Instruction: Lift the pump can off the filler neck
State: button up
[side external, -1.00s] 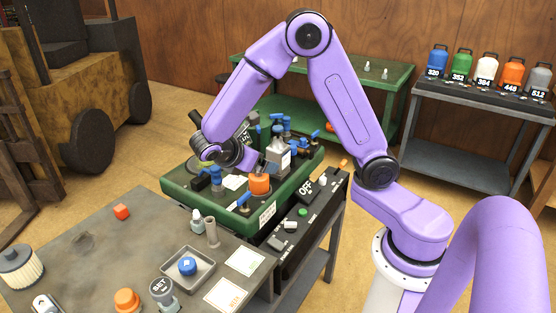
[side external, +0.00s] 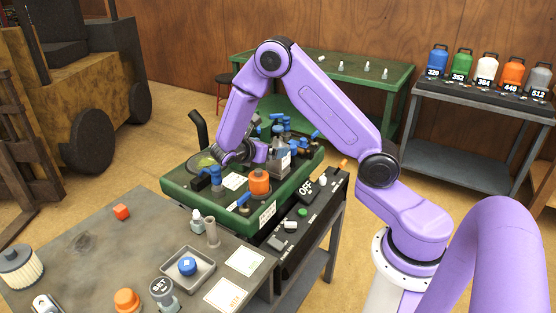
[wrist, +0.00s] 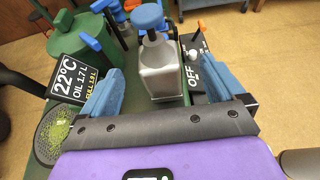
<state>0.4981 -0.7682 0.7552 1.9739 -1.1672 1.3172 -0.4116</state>
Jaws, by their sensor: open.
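The pump can is a pale grey, square-sided can with a narrow neck and a blue top. It stands upright on the green machine deck in the side view (side external: 281,163) and shows in the middle of the wrist view (wrist: 160,72). My gripper (side external: 264,152) is just left of it in the side view. In the wrist view, the blue fingers of my gripper (wrist: 161,66) are spread, one on each side of the can, with gaps visible between. The can's lower end and the filler neck are hidden.
The green deck (side external: 183,190) carries blue-topped fittings and an orange cap (side external: 259,181) close to the can. In the wrist view, a black oil display (wrist: 75,78) stands left and an OFF panel (wrist: 193,75) right. A grey workbench (side external: 110,255) is in front.

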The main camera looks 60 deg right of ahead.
aim_at(274, 146)
jog(key=shift+f+x, duration=0.2)
jog(key=shift+x, duration=3.5)
jog(key=shift+w+a, duration=0.1)
jog(key=shift+w, duration=0.1)
jog(key=c, duration=1.7)
jog(key=shift+r, duration=0.1)
grip_shut()
jog(key=shift+r, duration=0.1)
